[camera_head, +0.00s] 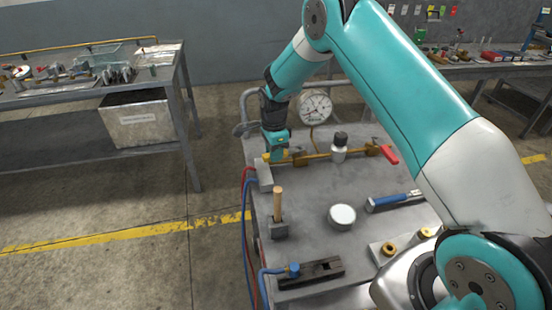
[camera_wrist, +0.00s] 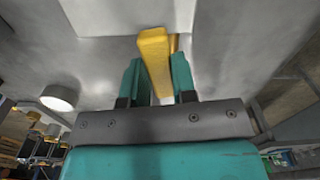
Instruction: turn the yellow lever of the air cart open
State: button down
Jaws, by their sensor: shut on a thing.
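The air cart (camera_head: 310,190) is a grey metal-topped cart in front of me. A brass pipe (camera_head: 318,156) runs along its far part. The yellow lever (camera_wrist: 154,48) shows in the wrist view between the two teal fingers of my gripper (camera_wrist: 157,72), which is shut on it. In the head view my gripper (camera_head: 275,150) points down at the left end of the pipe, and there it mostly hides the lever. The lever's pivot is not clear to see.
A pressure gauge (camera_head: 315,108) stands behind the pipe. A red handle (camera_head: 388,153) is at the pipe's right end. A wooden-handled tool (camera_head: 278,205), a round white-topped can (camera_head: 342,215) and a blue-handled tool (camera_head: 392,201) are on the cart. Hoses (camera_head: 246,215) hang at its left edge.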

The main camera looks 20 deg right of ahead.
jog(key=shift+w+d+m+b, duration=0.1)
jog(key=shift+w+m+b, duration=0.2)
jog(key=shift+w+m, duration=0.55)
jog(key=shift+r, duration=0.1)
jog(key=c, duration=0.9)
grip_release()
notch_tip(320, 180, up, 17)
jog(key=shift+r+b, duration=0.2)
jog(key=shift+b, duration=0.85)
jog(key=shift+s, duration=0.1)
